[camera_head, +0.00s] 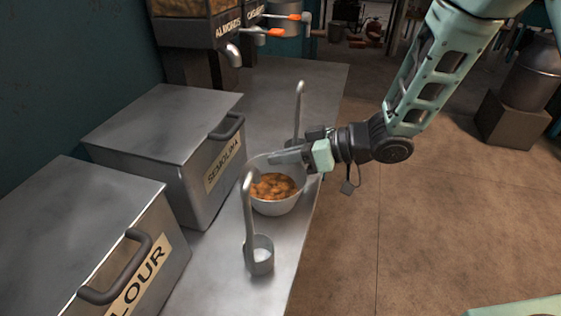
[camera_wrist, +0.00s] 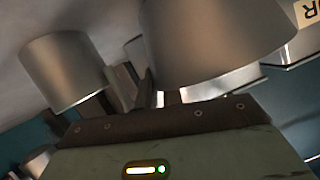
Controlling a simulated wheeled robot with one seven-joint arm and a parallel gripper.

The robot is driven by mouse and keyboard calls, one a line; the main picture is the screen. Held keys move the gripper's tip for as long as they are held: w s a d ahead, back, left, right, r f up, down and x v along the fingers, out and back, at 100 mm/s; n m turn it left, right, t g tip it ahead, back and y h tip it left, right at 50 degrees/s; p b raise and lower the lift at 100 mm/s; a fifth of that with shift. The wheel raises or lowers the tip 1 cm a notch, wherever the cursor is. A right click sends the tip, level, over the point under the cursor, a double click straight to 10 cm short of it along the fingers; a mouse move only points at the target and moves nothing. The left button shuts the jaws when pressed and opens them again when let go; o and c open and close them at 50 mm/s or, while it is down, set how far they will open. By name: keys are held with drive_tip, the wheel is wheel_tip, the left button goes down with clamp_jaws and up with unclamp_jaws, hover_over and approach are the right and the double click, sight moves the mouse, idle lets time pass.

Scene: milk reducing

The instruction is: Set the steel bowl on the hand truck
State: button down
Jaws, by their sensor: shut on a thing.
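The steel bowl (camera_head: 278,207), filled with orange-brown pieces, is upright at the right side of the metal counter in the head view. My gripper (camera_head: 287,157) reaches in from the right and is shut on the bowl's far rim. I cannot tell whether the bowl's base touches the counter. In the wrist view, dark fingers of my gripper (camera_wrist: 148,95) show between two grey metal rounded shapes, which I cannot name for sure. I cannot make out the hand truck for certain.
A ladle (camera_head: 259,258) stands close in front of the bowl and another ladle (camera_head: 299,105) behind it. The flour bin (camera_head: 75,225) and semolina bin (camera_head: 165,140) line the counter's left. A metal can (camera_head: 533,70) stands on a block at far right. Open floor lies right.

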drive_tip(key=r, duration=0.2)
drive_tip(key=r+p, duration=0.1)
drive_tip(key=d+r, duration=0.1)
drive_tip(key=r, duration=0.1)
drive_tip(key=shift+s+r+p, duration=0.15)
drive_tip(key=shift+r+p, duration=0.15)
drive_tip(key=shift+r, duration=0.05)
drive_tip(key=s+d, duration=0.3)
drive_tip(key=d, duration=0.5)
drive_tip(key=s+d+p, duration=0.1)
drive_tip(key=s+d, duration=0.2)
drive_tip(key=d, duration=0.6)
drive_tip(key=shift+s+d+f+p, duration=0.15)
drive_tip(key=shift+s+d+p, duration=0.05)
drive_tip(key=shift+d+p, duration=0.1)
